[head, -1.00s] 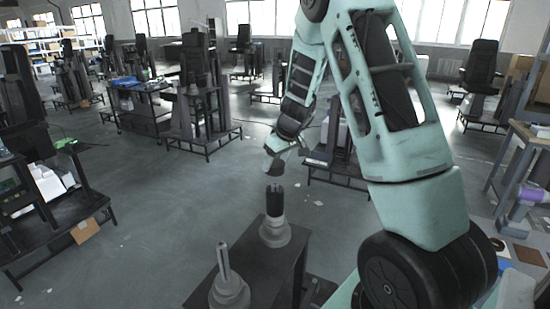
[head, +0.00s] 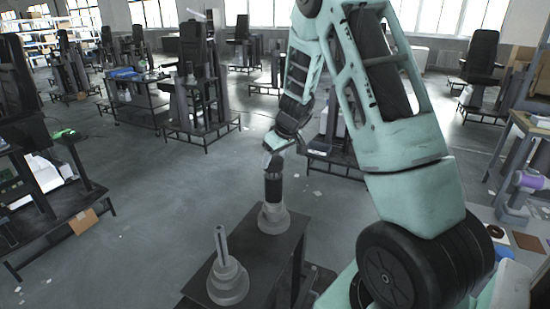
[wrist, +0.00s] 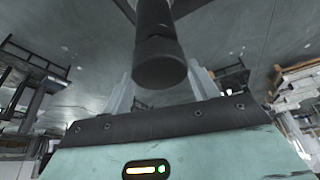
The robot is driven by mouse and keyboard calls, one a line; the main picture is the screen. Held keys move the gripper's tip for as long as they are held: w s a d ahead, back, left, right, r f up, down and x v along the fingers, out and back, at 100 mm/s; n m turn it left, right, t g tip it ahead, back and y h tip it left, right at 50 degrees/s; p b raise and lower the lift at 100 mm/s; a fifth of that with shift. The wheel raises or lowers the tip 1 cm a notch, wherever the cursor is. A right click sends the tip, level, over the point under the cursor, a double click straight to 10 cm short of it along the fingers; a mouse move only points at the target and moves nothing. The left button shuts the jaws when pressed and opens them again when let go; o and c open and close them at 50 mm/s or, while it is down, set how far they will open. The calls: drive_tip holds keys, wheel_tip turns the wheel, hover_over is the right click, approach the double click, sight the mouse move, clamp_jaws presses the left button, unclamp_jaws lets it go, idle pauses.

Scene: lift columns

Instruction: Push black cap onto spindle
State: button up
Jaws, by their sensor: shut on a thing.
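My gripper (head: 273,168) is above the rear lift column, lined up over its black upright part (head: 273,188). In the wrist view a black cylindrical cap (wrist: 160,68) sits between the pale fingers of my gripper (wrist: 162,90), which are shut on it. The black part stands upright on a flared grey base (head: 272,218). The held cap appears to meet the top of the upright; the exact contact and the spindle tip are hidden. A second column in front shows a bare grey spindle (head: 221,245) on a stepped round base (head: 228,283).
Both columns stand on a dark stand (head: 262,255). Work stands with chairs (head: 198,90) are spread over the grey floor behind. A bench (head: 535,130) with a purple item is at the right.

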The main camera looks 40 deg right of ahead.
sight(277, 162)
drive_tip(key=shift+f+b, duration=1.3)
drive_tip(key=shift+b, duration=0.95)
idle(0.9)
drive_tip(key=shift+s+a+f+b, duration=0.1)
drive_tip(key=shift+s+f+b, duration=0.1)
drive_tip(key=shift+b, duration=0.2)
idle(1.7)
drive_tip(key=o, duration=1.1)
drive_tip(key=shift+w, duration=0.1)
drive_tip(key=shift+r, duration=0.1)
drive_tip(key=o, duration=0.3)
drive_tip(key=shift+o, duration=0.2)
drive_tip(key=shift+r, duration=0.4)
drive_tip(key=shift+r+p, duration=0.6)
drive_tip(key=shift+r, duration=0.05)
drive_tip(key=shift+r, duration=0.1)
